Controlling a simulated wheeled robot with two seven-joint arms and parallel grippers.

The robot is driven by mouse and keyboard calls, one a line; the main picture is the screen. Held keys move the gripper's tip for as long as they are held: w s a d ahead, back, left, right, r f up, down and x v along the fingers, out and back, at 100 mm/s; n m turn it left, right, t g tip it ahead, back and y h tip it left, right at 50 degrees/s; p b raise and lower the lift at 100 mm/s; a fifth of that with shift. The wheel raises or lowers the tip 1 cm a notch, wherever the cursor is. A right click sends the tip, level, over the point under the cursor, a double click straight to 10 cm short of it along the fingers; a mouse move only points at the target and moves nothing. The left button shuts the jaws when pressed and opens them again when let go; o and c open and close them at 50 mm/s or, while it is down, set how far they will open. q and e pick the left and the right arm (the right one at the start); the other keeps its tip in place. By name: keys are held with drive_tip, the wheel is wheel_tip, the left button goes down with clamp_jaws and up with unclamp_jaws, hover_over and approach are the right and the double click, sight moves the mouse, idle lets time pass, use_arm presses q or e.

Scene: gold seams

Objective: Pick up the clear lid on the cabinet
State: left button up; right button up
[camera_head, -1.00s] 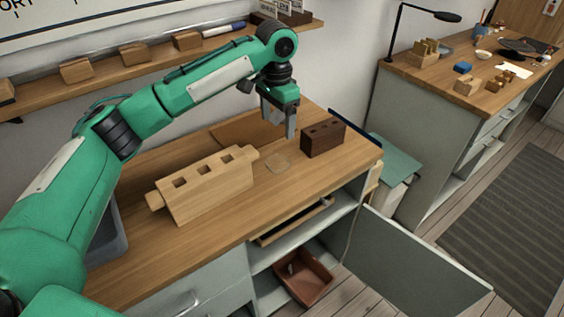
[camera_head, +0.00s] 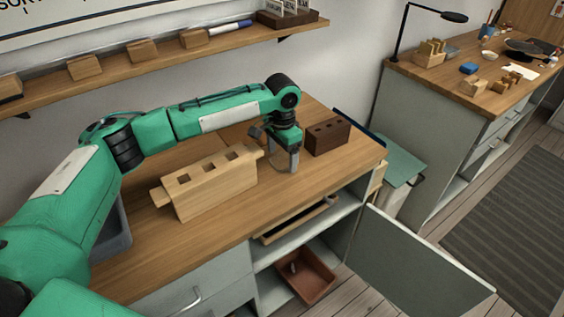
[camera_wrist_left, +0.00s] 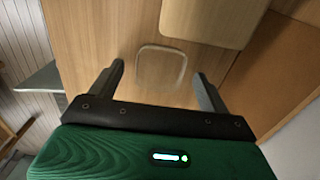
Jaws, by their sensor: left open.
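The clear lid (camera_wrist_left: 161,67) is a thin, see-through rounded square lying flat on the wooden cabinet top (camera_head: 215,235). In the left wrist view it sits between and just beyond the two fingers of my left gripper (camera_wrist_left: 160,82). In the head view my left gripper (camera_head: 286,162) points down close above the cabinet top, between the light wooden block and the dark block, and it mostly hides the lid. Its jaws are open and empty. My right gripper is not in view.
A light wooden block with square holes (camera_head: 212,186) stands left of the gripper. A dark brown block (camera_head: 327,136) stands just right of it. The cabinet door (camera_head: 415,265) hangs open at the front, with a reddish-brown bin (camera_head: 306,275) inside. A shelf (camera_head: 130,72) runs along the wall.

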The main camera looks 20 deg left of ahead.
use_arm(q)
drive_tip(key=shift+f, duration=0.35)
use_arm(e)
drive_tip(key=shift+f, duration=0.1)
use_arm(q)
drive_tip(key=shift+c, duration=0.4)
drive_tip(key=c, duration=1)
drive_tip(key=shift+o, duration=0.2)
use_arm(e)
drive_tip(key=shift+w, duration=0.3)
